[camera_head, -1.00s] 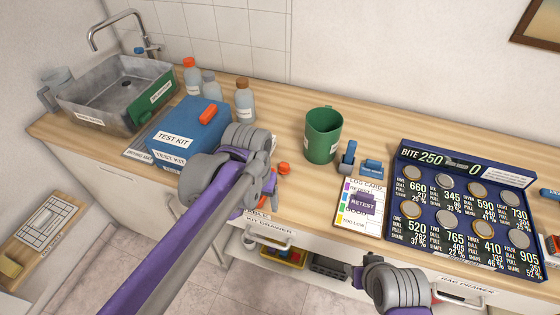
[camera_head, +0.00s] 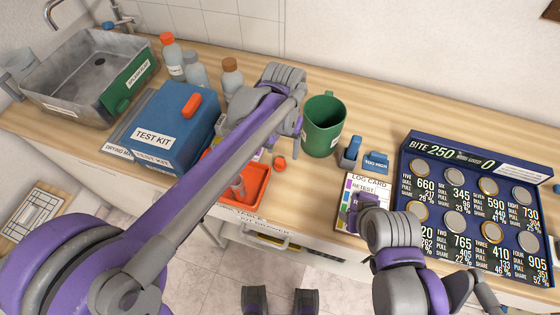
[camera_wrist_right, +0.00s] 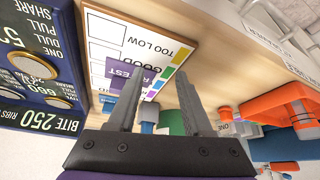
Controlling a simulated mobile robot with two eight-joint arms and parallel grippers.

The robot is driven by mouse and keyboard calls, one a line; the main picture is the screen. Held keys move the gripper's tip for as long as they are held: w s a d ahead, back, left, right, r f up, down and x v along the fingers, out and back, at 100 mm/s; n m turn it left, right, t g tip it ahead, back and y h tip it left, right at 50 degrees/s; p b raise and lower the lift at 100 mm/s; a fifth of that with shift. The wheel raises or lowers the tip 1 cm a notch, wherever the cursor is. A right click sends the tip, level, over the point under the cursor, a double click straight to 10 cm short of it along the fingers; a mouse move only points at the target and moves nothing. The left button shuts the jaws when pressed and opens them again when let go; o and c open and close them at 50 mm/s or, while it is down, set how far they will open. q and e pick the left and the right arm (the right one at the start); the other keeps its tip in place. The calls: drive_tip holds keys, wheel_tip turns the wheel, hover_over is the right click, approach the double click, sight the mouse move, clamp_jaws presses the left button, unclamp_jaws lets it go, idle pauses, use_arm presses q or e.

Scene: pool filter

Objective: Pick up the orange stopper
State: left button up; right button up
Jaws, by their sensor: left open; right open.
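The orange stopper (camera_head: 279,163) is a small orange cap on the wooden counter, between the orange tray (camera_head: 258,190) and the green mug (camera_head: 322,125). A small orange piece beside the mug in the right wrist view (camera_wrist_right: 222,112) looks like the same stopper. My left gripper (camera_head: 298,128) is above the counter, behind the stopper and left of the mug; its fingers are mostly hidden by my wrist, and it is open and apart from the stopper. My right gripper (camera_wrist_right: 158,85) is open and empty near the log card (camera_wrist_right: 160,50).
The blue test kit box (camera_head: 168,125) and several bottles (camera_head: 232,78) stand left of my left arm. A vial (camera_head: 238,186) is in the orange tray. The dark blue coin board (camera_head: 470,205) fills the right side.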

sight(280, 160)
use_arm(q)
drive_tip(key=shift+a+f, duration=0.15)
drive_tip(key=shift+f, duration=1.35)
drive_tip(key=shift+a+f, duration=0.15)
drive_tip(key=shift+f, duration=1.35)
clamp_jaws()
